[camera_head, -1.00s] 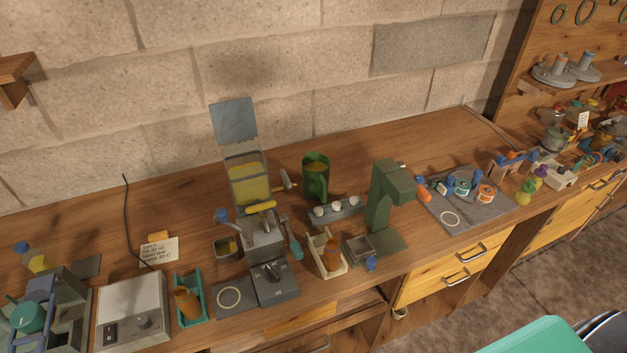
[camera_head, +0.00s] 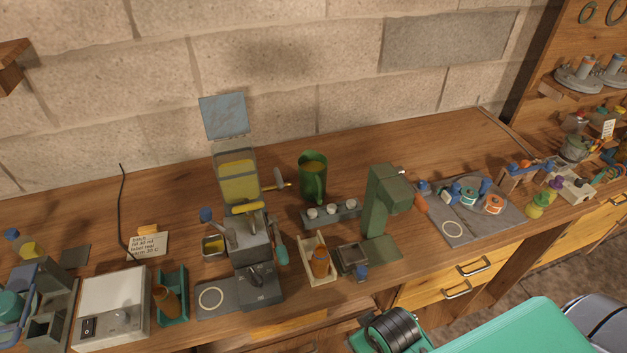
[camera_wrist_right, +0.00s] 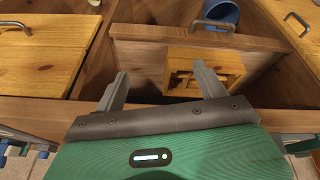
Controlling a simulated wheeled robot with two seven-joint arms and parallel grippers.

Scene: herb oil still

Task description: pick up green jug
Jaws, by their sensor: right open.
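The green jug (camera_head: 313,178) stands upright near the back of the wooden bench in the head view, with yellowish contents showing at its top. It is behind a rack of white-capped pieces and to the right of the still. My right arm shows at the bottom right of the head view, well apart from the jug. The jug is not in the wrist view. My left gripper is in neither view.
The grey still (camera_head: 247,243) stands left of the jug. A green press-like stand (camera_head: 381,205) is at its right front. A cream tray (camera_head: 317,262) with an amber bottle lies in front. The bench behind and right of the jug is clear.

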